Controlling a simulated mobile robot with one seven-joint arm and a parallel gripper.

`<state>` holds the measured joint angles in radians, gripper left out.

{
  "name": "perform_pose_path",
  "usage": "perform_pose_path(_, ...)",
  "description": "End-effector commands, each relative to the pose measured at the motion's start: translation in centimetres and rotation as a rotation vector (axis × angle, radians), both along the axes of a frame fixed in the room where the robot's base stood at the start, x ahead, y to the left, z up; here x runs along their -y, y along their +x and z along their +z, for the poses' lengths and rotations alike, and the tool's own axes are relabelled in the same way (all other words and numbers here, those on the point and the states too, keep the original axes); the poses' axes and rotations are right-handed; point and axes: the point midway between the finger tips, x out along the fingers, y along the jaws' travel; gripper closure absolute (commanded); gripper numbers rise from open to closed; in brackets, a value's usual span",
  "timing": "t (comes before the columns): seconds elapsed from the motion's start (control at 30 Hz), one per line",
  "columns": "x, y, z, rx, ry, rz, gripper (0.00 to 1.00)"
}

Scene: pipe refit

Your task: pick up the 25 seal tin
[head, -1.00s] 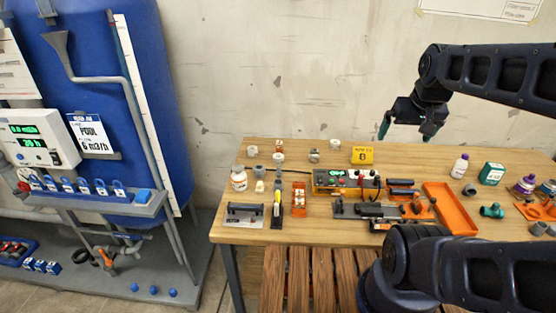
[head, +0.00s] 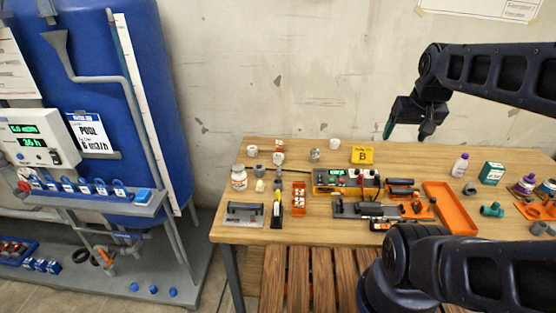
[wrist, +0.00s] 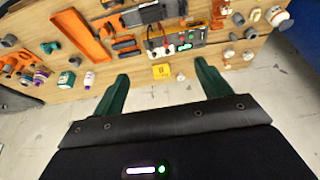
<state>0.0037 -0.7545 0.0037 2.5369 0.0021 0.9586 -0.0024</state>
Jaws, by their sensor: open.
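My gripper (head: 407,130) is open and empty, held in the air above the back of the workbench, right of the yellow B sign (head: 362,155). In the wrist view my gripper (wrist: 161,74) shows two green fingers spread apart, with the yellow sign seen between them. Several small round pieces stand near the back left of the bench, among them a pale one (head: 335,144), a grey one (head: 315,155) and a white one (head: 252,151). Their labels are too small to read, so I cannot tell which is the 25 seal tin.
The wooden bench (head: 320,232) holds a white jar (head: 239,179), an orange tray (head: 452,208), a meter box (head: 345,180), a green box (head: 491,173) and a white bottle with a purple cap (head: 460,166). Bare wood lies around the yellow sign. A wall stands behind.

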Motion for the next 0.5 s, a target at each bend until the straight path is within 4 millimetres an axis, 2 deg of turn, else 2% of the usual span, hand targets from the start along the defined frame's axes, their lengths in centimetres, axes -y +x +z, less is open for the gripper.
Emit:
perform_pose_path(0.27, -0.1, 0.5, 0.1, -0.003, 0.004, -0.005, 0.24)
perform_pose_path(0.37, -0.3, 1.8, 0.5, -0.012, 0.015, -0.018, 0.24)
perform_pose_path(0.5, -0.9, 4.9, 1.0, -0.032, 0.038, -0.056, 0.24)
